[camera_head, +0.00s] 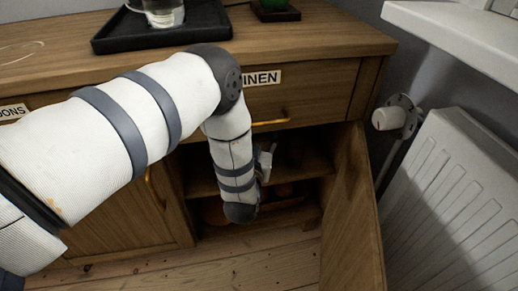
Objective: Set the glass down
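A clear glass vessel (163,13) stands on a black tray (205,35) on top of the wooden cabinet. The top edge of the picture cuts it off, and a handle-like curve shows on its left. My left arm comes in from the left, crosses in front of the cabinet and bends down at the open lower compartment (290,200). My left gripper is mostly hidden behind the arm's end; a small pale piece (265,162) shows there, and I cannot tell if it is part of the gripper or a held object. My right gripper is not in view.
The cabinet door (352,220) stands open on the right. Dim roundish items lie on the shelves inside. A drawer (300,95) with a brass handle is shut above. A radiator (450,200) and its valve (390,118) are at the right. A dark small tray (275,12) sits on top.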

